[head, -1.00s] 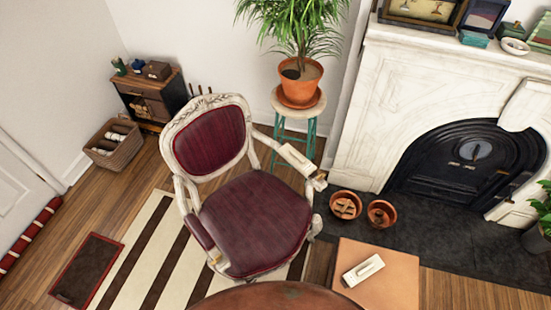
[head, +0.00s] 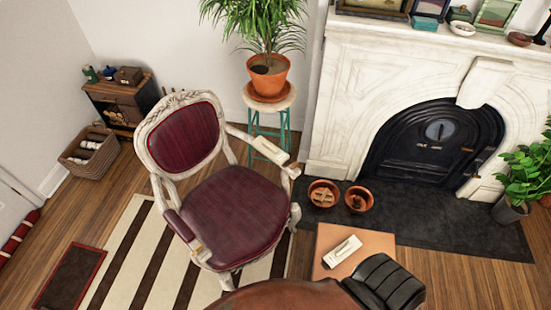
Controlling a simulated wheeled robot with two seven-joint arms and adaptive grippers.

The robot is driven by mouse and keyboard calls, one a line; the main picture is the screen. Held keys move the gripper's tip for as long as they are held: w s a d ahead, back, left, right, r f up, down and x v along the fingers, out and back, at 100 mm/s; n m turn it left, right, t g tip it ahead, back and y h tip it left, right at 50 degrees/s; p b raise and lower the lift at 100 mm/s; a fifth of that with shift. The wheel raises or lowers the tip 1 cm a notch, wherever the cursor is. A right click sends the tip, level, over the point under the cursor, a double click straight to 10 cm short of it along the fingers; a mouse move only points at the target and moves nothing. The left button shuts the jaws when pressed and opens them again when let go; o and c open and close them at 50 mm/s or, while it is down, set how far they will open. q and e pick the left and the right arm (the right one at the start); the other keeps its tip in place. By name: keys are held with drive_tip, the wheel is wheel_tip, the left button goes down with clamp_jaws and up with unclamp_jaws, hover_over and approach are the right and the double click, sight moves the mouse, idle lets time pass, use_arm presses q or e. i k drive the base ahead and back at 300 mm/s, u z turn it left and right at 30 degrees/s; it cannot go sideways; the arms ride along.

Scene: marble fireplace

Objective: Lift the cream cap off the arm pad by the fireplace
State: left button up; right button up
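The cream cap (head: 269,149) lies along the chair's arm pad on the fireplace side, the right arm of the chair in the picture. The armchair (head: 235,208) has a carved off-white frame and burgundy upholstery. Its other arm pad (head: 179,224) shows bare burgundy. A black ridged part, apparently of my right gripper (head: 385,284), shows at the bottom right, well away from the cap. Its fingertips cannot be made out. My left gripper is out of view.
A tan block (head: 327,238) with a cream, cap-like piece (head: 342,250) on it stands right of the chair. Two terracotta pots (head: 324,193) sit on the dark hearth. A potted plant on a teal-legged stool (head: 268,101) stands behind the cap. A brown rounded surface (head: 285,294) fills the bottom edge.

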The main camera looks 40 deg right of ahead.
sight(273, 153)
drive_tip(key=k, duration=0.85)
drive_tip(key=z, duration=0.45)
drive_tip(key=i, duration=0.5)
